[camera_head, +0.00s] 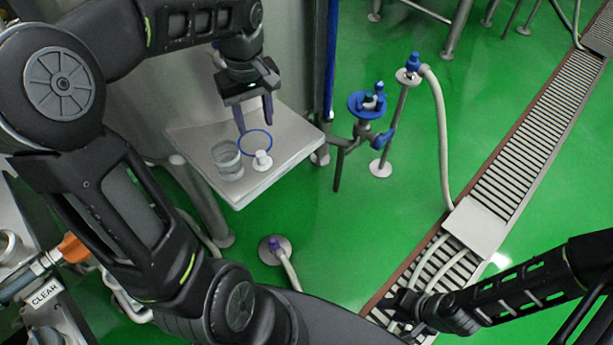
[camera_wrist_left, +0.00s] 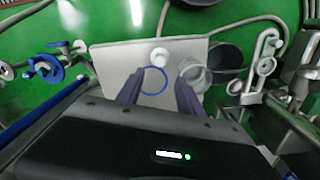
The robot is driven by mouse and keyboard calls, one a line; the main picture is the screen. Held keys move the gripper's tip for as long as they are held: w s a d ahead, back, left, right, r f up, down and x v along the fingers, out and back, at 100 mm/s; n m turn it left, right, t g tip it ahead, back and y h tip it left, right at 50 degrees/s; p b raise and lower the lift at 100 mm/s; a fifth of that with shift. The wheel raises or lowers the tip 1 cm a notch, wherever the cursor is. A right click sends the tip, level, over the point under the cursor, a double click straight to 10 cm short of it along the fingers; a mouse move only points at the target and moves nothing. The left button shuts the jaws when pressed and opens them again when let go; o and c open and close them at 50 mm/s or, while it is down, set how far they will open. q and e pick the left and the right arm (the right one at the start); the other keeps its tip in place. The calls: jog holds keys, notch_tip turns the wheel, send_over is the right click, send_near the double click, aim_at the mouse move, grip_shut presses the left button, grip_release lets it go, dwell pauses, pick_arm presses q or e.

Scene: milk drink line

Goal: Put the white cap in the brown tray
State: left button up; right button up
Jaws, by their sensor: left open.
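The white cap (camera_head: 262,161) stands on a small grey metal table (camera_head: 265,182), near its front edge. It also shows in the left wrist view (camera_wrist_left: 159,57), beyond my fingertips. My left gripper (camera_head: 254,122) is open and empty above the table, pointing down, behind the cap and apart from it. In the left wrist view its two fingers (camera_wrist_left: 158,92) flank a blue ring. My right gripper (camera_head: 398,305) is low at the right over the floor drain; its jaws are too small and dark to read. I cannot make out a brown tray in either view.
A blue ring (camera_head: 255,133) and a clear round jar (camera_head: 228,163) share the table with the cap. Pipes with a blue handwheel (camera_head: 367,104) stand to the right. A dark bucket (camera_wrist_left: 228,62) shows beside the table in the wrist view.

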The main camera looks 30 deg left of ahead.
pick_arm(q)
jog(key=d+f+m+h, duration=0.2)
jog(key=d+f+m, duration=0.1)
jog(key=d+f, duration=0.7)
jog(key=d+f+m+h, duration=0.1)
jog(key=d+f+m, duration=0.2)
jog(key=d+f, duration=0.65)
jog(key=s+d+f+m, duration=0.1)
jog(key=s+d+f, duration=0.3)
jog(key=s+f, duration=0.2)
jog(key=s+d+f+m+h, duration=0.1)
jog(key=s+d+f+m, duration=0.1)
jog(key=s+d+f, duration=0.3)
notch_tip(320, 180, down, 3)
jog(key=shift+s+t, duration=0.3)
jog(key=shift+s, duration=0.6)
jog(key=shift+o, duration=0.5)
jog(key=shift+w, duration=0.1)
